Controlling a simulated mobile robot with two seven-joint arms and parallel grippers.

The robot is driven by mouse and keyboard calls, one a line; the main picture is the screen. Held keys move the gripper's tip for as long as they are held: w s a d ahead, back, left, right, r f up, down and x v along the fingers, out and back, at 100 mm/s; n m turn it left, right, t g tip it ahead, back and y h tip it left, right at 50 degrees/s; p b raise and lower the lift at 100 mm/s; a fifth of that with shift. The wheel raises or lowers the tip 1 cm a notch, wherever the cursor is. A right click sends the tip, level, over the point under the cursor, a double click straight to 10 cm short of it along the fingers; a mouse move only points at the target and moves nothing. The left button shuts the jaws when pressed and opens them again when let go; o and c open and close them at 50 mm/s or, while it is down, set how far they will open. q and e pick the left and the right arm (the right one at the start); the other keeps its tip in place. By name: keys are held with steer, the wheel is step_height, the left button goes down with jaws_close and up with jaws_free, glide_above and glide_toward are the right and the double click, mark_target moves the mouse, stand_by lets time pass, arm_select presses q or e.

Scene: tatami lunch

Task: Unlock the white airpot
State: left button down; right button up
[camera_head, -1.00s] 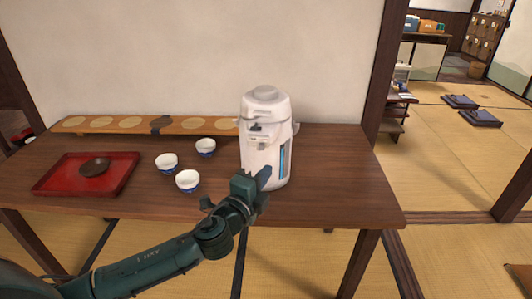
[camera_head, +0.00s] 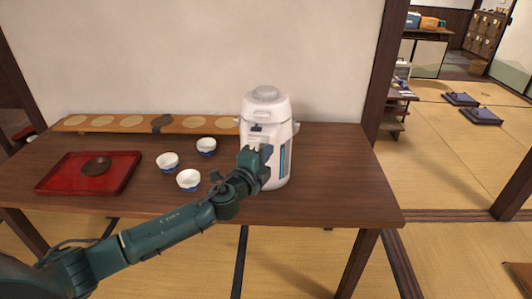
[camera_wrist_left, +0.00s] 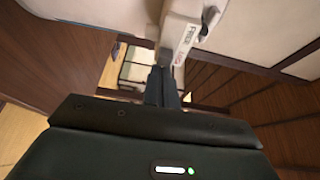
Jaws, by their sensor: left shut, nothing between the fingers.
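The white airpot (camera_head: 266,108) stands upright near the right end of the dark wooden table. Its front has a small dark latch or spout part under the lid and a blue level strip low on the right. My left gripper (camera_head: 264,152) is in front of the airpot's upper body, hiding part of its front. It is shut and empty. In the left wrist view, the shut fingers (camera_wrist_left: 162,78) point toward the airpot's pale front panel (camera_wrist_left: 182,35), with a dark piece near its top. I cannot tell whether they touch. My right gripper is not in view.
The table (camera_head: 330,190) also holds a red tray (camera_head: 60,182) with a dark round lid, and three white-and-blue cups (camera_head: 188,180) left of my arm. A long wooden board with pale discs (camera_head: 110,122) lies along the wall. The table right of the airpot is clear.

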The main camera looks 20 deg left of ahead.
arm_select(q)
steer(key=a, duration=0.2)
steer(key=shift+s+a, duration=0.25)
steer(key=shift+a, duration=0.15)
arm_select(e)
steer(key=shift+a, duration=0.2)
